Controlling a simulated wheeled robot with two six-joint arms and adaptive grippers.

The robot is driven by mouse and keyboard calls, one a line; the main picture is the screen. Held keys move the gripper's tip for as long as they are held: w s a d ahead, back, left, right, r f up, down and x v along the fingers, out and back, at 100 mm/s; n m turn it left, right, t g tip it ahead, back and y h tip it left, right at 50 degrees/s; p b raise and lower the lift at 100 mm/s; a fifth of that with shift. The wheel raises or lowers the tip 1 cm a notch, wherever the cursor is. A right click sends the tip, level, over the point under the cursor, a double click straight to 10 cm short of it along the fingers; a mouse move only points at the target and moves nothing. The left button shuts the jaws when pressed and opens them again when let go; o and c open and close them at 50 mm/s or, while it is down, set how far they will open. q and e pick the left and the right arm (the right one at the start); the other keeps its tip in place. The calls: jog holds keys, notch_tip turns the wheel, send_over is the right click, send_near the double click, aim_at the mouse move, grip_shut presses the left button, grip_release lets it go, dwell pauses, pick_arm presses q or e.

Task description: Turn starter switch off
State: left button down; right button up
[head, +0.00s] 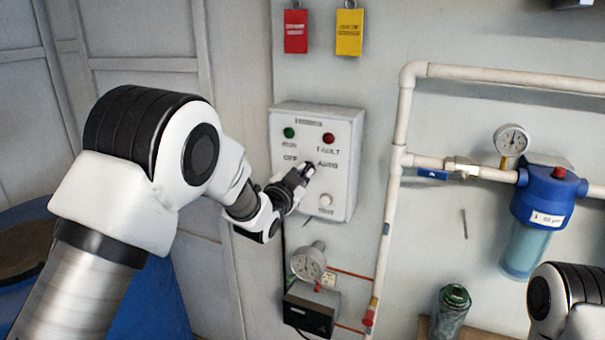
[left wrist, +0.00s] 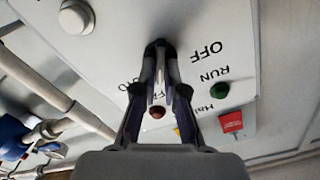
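The starter switch sits on a white control box (head: 347,195) on the wall, between the OFF and AUTO labels. My left gripper (head: 304,172) reaches it from the left in the head view and covers most of it. In the left wrist view the gripper (left wrist: 160,50) has its fingertips drawn close together at the switch, with the OFF label (left wrist: 203,52) beside them. The fingers look shut on the knob, whose pointing direction is hidden. My right gripper is out of view; only part of my right arm shows at the lower right.
The box also carries a green RUN lamp (head: 289,132), a red FAULT lamp (head: 328,139) and a white button (head: 326,200). White pipes (head: 402,115) run just right of it. A blue filter housing (head: 545,195) is farther right.

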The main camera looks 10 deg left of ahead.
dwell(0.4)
pick_arm(q)
jog(key=shift+n+b, duration=0.95)
jog(key=shift+n, duration=0.35)
jog(key=n+b, duration=0.1)
jog(key=n, duration=0.1)
jog(key=shift+a+n, duration=0.1)
jog(key=shift+n, duration=0.2)
jog(key=shift+a+n+b, duration=0.15)
jog(key=shift+n+b, duration=0.75)
jog(key=shift+n, duration=2.4)
jog(key=shift+r, duration=0.1)
jog(key=c, duration=1.2)
grip_release()
jog(key=shift+w, duration=0.15)
jog(key=shift+c, duration=0.2)
